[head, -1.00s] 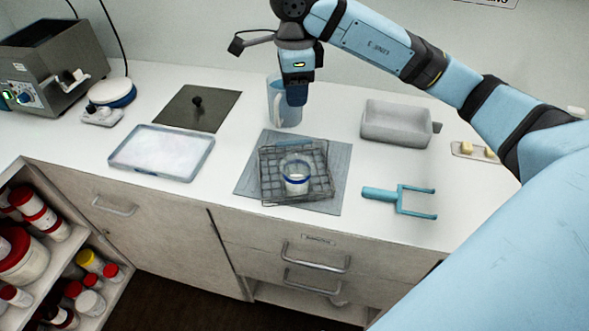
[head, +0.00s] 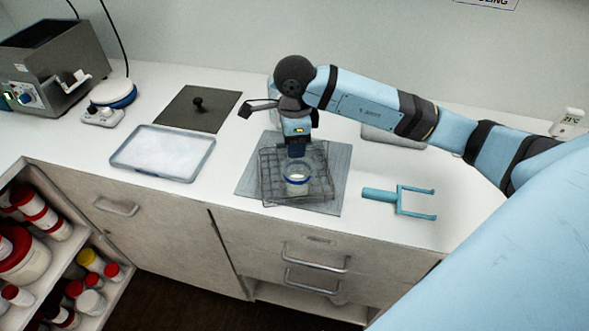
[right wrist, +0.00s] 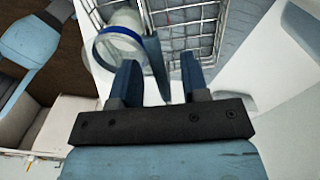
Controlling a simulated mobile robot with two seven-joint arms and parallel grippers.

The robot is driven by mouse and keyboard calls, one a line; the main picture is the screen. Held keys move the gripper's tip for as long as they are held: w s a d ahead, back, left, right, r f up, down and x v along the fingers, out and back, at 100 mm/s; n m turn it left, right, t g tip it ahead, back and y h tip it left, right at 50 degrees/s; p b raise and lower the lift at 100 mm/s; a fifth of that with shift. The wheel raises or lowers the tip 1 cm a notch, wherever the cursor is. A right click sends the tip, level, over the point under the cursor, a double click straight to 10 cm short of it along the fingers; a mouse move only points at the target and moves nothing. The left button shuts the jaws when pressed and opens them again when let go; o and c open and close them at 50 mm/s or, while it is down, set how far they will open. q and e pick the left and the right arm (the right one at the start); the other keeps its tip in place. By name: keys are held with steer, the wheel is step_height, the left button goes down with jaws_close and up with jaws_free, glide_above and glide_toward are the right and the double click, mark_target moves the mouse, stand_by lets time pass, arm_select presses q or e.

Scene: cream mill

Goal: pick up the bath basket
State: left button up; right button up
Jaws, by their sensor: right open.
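The bath basket (head: 322,187) is a dark wire basket on a grey mat, with a clear, blue-banded beaker (head: 297,180) inside it. My right gripper (head: 296,152) points down over the basket's back part, just behind the beaker. In the right wrist view the right gripper's fingers (right wrist: 160,76) are open and apart. A grey-blue upright piece shows between them, close to the basket's wire mesh (right wrist: 185,40); I cannot tell if a finger touches it. The beaker (right wrist: 118,48) is beside the left finger in that view. My left gripper is not in view.
The grey mat (head: 247,180) lies on the white counter. A blue fork-like tool (head: 380,194) lies right. My arm partly hides a grey tub (head: 392,138) and covers most of a jug.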

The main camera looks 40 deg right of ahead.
jaws_close()
stand_by(0.3)
